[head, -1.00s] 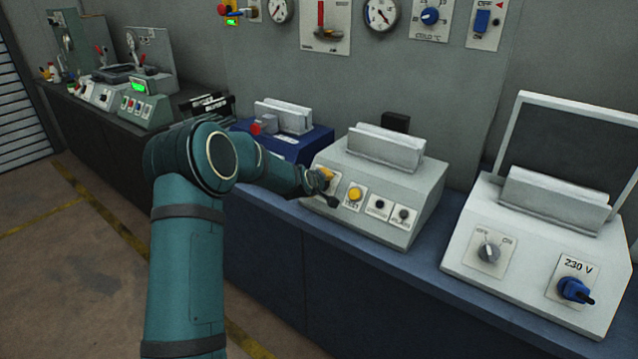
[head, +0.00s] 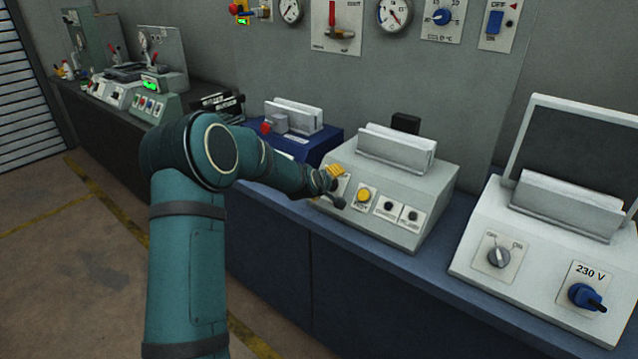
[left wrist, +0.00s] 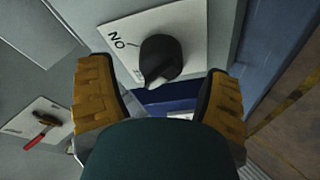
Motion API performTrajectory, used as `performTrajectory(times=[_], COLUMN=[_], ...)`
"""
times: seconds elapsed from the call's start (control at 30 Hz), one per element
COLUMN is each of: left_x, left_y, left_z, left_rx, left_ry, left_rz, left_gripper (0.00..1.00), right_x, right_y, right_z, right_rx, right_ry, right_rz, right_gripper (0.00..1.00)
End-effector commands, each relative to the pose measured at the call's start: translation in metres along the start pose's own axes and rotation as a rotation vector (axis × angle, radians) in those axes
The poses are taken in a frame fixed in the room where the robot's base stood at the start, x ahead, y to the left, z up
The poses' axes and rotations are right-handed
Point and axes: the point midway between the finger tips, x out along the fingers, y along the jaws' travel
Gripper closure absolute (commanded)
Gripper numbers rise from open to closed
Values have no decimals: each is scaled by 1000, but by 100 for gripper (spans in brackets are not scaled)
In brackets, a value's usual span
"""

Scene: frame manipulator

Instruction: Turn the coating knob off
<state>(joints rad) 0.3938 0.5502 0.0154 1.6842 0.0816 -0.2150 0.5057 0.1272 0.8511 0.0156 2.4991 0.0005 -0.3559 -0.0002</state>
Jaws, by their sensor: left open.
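In the left wrist view a dark rounded knob (left wrist: 162,58) with a pale pointer end sits on a white plate (left wrist: 128,34) lettered "ON", seen turned around. My left gripper (left wrist: 160,97) is open, with its yellow-padded fingers to either side of the knob's near end. I cannot tell whether they touch it. In the head view my left gripper (head: 336,187) is at the left front of the middle white machine (head: 405,190), where the gripper hides most of the leftmost plate and its knob. My right gripper is not in view.
A yellow button (head: 364,195) and two small black knobs (head: 390,207) are right of the gripper on the same machine. A blue machine (head: 322,148) stands behind my arm. Another white machine (head: 480,275) with a grey knob and a blue switch (head: 586,296) stands at right.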

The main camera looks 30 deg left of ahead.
Motion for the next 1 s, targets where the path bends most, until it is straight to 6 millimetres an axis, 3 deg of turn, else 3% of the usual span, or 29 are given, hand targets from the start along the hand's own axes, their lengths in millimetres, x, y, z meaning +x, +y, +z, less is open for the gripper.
performTrajectory(times=[0.3,0.5,1.0], left_x=[-64,-89,-98], left_y=[1,1,1], left_z=[-1,0,0], left_rx=[0,0,0], left_ry=[2,1,1], left_rz=[2,2,1], left_gripper=[22,22,22], right_x=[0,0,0], right_y=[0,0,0], right_z=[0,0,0], right_rx=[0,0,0], right_ry=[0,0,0], right_rz=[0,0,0], right_gripper=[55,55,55])
